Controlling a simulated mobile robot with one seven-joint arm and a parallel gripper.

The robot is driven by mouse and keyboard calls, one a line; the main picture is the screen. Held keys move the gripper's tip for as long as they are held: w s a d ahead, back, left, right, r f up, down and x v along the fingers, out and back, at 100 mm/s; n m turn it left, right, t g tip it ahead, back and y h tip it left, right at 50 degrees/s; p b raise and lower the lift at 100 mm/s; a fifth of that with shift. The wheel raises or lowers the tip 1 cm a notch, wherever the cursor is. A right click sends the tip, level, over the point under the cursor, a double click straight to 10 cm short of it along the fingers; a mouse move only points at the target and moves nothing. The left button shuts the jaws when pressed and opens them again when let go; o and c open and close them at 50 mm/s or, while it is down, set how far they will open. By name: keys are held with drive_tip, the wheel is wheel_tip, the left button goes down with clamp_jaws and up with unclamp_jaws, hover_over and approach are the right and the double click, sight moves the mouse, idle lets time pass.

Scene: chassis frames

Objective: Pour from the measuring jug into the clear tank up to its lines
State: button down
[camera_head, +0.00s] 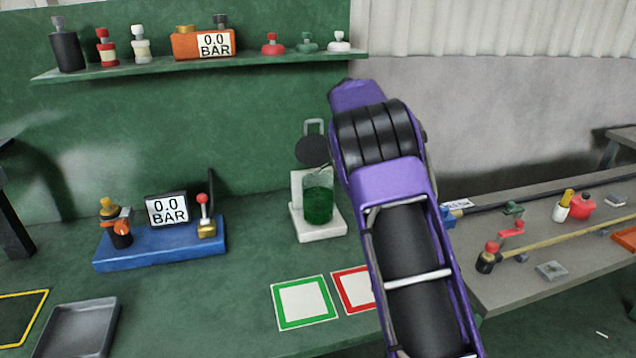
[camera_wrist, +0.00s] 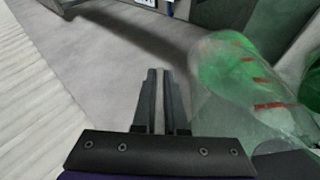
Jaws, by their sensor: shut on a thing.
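The clear tank (camera_head: 318,202) stands upright on a white stand in the head view, left of my arm. It holds green liquid through much of its height; I cannot read its lines there. My gripper (camera_wrist: 163,75) shows in the wrist view with its two dark fingers close together. Right beside them is a tilted clear vessel with red marks and green inside, which looks like the measuring jug (camera_wrist: 225,100). The fingers are shut on it, though the grip point is not clear. In the head view my arm hides the gripper and the jug. I cannot tell whether liquid is flowing.
A blue base with a gauge (camera_head: 168,209) stands left of the tank. Green and red framed squares (camera_head: 277,310) lie in front, and a grey tray (camera_head: 85,325) is at front left. A shelf (camera_head: 130,72) runs above. A grey bench (camera_head: 500,295) with small parts is right.

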drive_tip(key=shift+d+f+y, duration=0.15)
drive_tip(key=shift+f+y, duration=0.05)
drive_tip(key=shift+f, duration=0.7)
drive_tip(key=shift+d+f+y, duration=0.1)
drive_tip(key=shift+f+y, duration=0.1)
drive_tip(key=shift+f, duration=0.65)
idle(0.5)
drive_tip(key=d+f+m+y, duration=0.1)
drive_tip(key=d+f+y, duration=0.1)
drive_tip(key=f, duration=0.3)
drive_tip(key=d+f+g+y, duration=0.1)
drive_tip(key=d+f+y, duration=0.1)
drive_tip(key=f+y, duration=0.3)
drive_tip(key=shift+w+d+f+m+p, duration=0.3)
drive_tip(key=shift+w+d+f+m, duration=0.1)
drive_tip(key=shift+f, duration=0.15)
